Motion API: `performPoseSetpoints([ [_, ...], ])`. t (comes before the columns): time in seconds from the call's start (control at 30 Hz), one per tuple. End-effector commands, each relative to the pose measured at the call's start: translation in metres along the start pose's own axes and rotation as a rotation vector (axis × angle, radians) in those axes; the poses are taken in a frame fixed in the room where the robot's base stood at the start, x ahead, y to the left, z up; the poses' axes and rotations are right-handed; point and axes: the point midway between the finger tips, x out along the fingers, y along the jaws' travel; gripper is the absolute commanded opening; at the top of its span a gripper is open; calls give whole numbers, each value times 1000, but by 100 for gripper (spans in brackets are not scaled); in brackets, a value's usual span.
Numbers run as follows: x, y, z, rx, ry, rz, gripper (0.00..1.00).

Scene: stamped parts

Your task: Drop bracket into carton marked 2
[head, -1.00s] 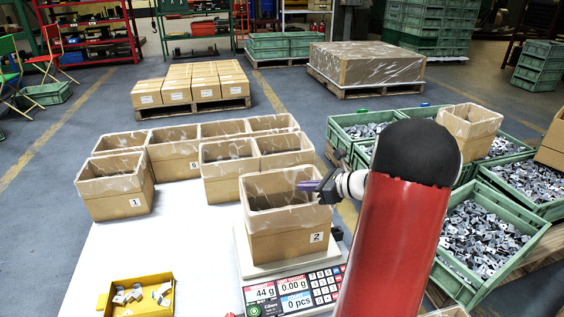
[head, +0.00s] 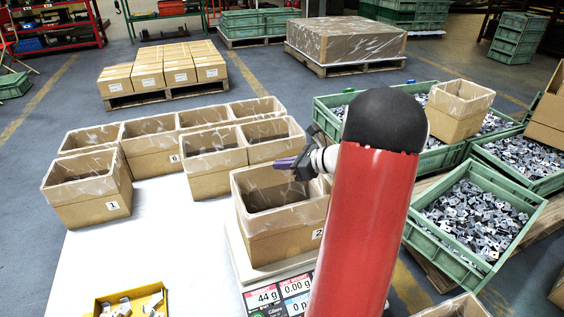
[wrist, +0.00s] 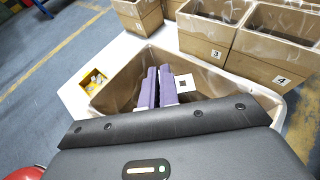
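The carton marked 2 (head: 285,247) stands open on the scale, with a clear liner over its rim. My gripper (head: 287,162) is at its back rim in the head view, partly hidden by my red arm. In the wrist view the purple fingers (wrist: 158,88) are close together over the carton's opening. A pale plate with a dark square hole, seemingly the bracket (wrist: 184,83), sticks out beside the right finger and appears held between them. The carton's rim (wrist: 112,84) surrounds the fingers in that view. The carton's floor is hidden in the head view.
Carton 1 (head: 90,202) and several other open cartons stand left and behind. Cartons 3 (wrist: 205,49) and 4 (wrist: 268,73) are close in the wrist view. The scale display (head: 283,297) is in front. A yellow tray (head: 133,295) holds loose brackets. Green bins (head: 472,258) stand right.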

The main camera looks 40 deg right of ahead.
Motion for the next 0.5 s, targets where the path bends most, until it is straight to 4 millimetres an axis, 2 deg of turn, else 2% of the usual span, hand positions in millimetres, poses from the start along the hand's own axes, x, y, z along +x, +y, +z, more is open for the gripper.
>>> performPoseSetpoints([
  [0.03,4,0,-11,1,0,0,0],
  [0.2,12,0,-30,1,0,0,0],
  [0.33,16,0,-37,0,-1,1,0],
  [0.5,16,0,-38,0,-1,0,0],
])
